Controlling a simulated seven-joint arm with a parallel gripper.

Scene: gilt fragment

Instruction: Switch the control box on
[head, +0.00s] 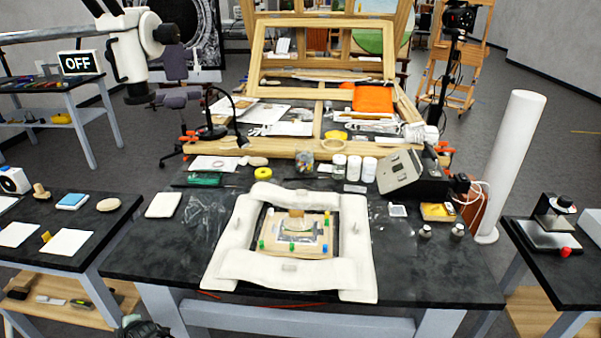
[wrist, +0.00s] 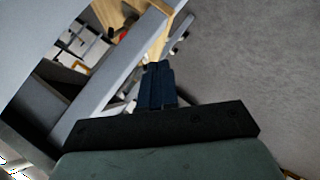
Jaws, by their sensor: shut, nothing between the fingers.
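A grey box with a sloped face and a black body (head: 405,172), which looks like the control box, stands at the right rear of the black table, with cables at its right side. Its switch is too small to make out. A sign reading OFF (head: 78,63) shows at the upper left. My gripper (wrist: 157,68) is shut and empty in the wrist view, with floor and table legs beyond it. Part of my gripper's dark body shows at the bottom left of the head view, low by the table's front edge, far from the box. Its fingertips are not clear there.
White padded bolsters (head: 220,243) surround a framed piece in the middle of the black table (head: 450,275). Jars (head: 354,168) and a yellow tape roll (head: 263,173) stand behind. A white tube (head: 510,165) stands to the right. Side tables flank both sides.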

